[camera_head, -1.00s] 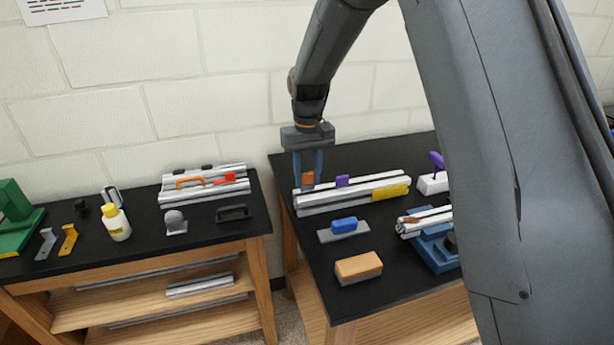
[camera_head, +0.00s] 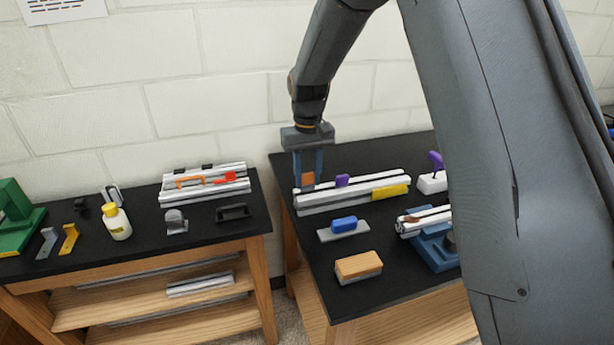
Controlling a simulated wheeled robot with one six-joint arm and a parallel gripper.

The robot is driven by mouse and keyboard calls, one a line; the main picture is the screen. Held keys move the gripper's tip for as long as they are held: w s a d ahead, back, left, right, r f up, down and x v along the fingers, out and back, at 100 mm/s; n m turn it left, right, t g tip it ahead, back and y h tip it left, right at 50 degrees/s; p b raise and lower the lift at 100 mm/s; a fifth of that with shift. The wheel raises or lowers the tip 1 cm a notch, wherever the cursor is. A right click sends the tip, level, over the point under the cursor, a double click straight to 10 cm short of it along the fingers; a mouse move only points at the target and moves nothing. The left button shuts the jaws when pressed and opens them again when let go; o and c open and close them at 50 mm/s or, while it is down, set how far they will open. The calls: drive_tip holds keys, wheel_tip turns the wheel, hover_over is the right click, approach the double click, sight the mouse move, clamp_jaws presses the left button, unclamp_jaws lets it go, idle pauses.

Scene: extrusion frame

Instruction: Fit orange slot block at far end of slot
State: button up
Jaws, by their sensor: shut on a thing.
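My gripper (camera_head: 308,178) points down over the left end of the aluminium extrusion (camera_head: 345,197) on the right bench. It is shut on the orange slot block (camera_head: 308,179), which shows between its two blue-grey fingers. The block is at the extrusion's top, near its left end. I cannot tell whether it sits in the slot or just above it. A purple block (camera_head: 342,180) sits on the extrusion to the right of my gripper. A yellow block (camera_head: 390,191) is on the extrusion's front side near the right end.
A blue-handled tool (camera_head: 344,225) and a wood-topped block (camera_head: 358,266) lie in front of the extrusion. A blue vise (camera_head: 437,252) holds another profile. A purple-handled item (camera_head: 435,172) stands behind it. The left bench carries profiles (camera_head: 205,190) and a glue bottle (camera_head: 116,223).

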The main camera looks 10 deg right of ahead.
sight(308, 174)
drive_tip(key=shift+f+b, duration=0.4)
drive_tip(key=shift+f, duration=0.85)
drive_tip(key=o, duration=1.2)
drive_tip(key=shift+o, duration=0.2)
drive_tip(key=shift+r+b, duration=1.2)
drive_tip(key=shift+r, duration=2.7)
